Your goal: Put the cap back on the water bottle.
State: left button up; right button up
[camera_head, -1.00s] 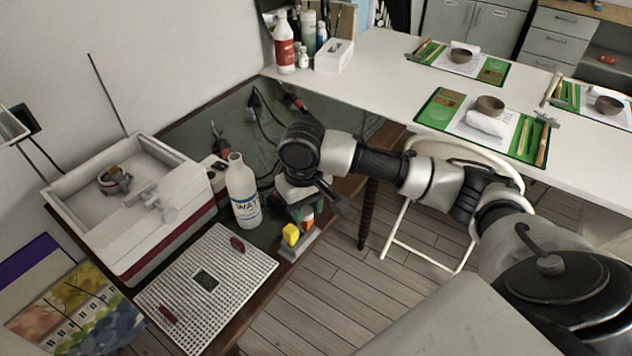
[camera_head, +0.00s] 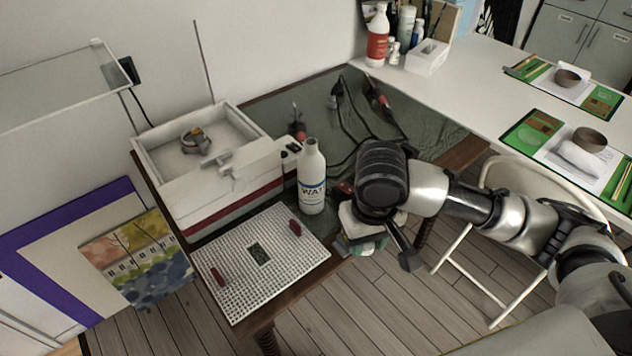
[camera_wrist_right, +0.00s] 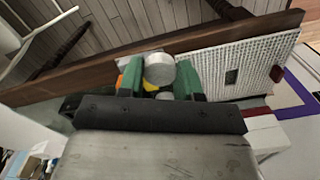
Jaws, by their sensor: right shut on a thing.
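The white water bottle (camera_head: 312,190) stands upright on the green-topped bench; its narrow neck is bare, with no cap on it. My right gripper (camera_head: 362,246) is just right of the bottle, apart from it, near the bench's front edge. In the right wrist view, the green fingers of my right gripper (camera_wrist_right: 159,72) are shut on a grey round cap (camera_wrist_right: 158,68). The cap is hidden in the head view. My left gripper is not in view.
A white perforated board (camera_head: 225,285) lies in front of the bottle, and a white machine with a tray (camera_head: 225,200) stands to its left. Soldering tools (camera_head: 298,125) and cables lie behind. A red-labelled bottle (camera_head: 377,45) stands on the white table. A folding chair (camera_head: 480,270) is at right.

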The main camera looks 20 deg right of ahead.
aim_at(311, 163)
jog(key=i+l, duration=0.1)
jog(key=l, duration=0.3)
jog(key=i+l, duration=0.15)
jog(key=l, duration=0.2)
jog(key=i+l, duration=0.1)
jog(key=l, duration=0.3)
jog(key=i+l+u, duration=0.1)
jog(key=l, duration=0.3)
jog(key=i+l, duration=0.15)
jog(key=l, duration=0.25)
jog(key=i+l, duration=0.1)
jog(key=l, duration=0.3)
jog(key=u, duration=1.25)
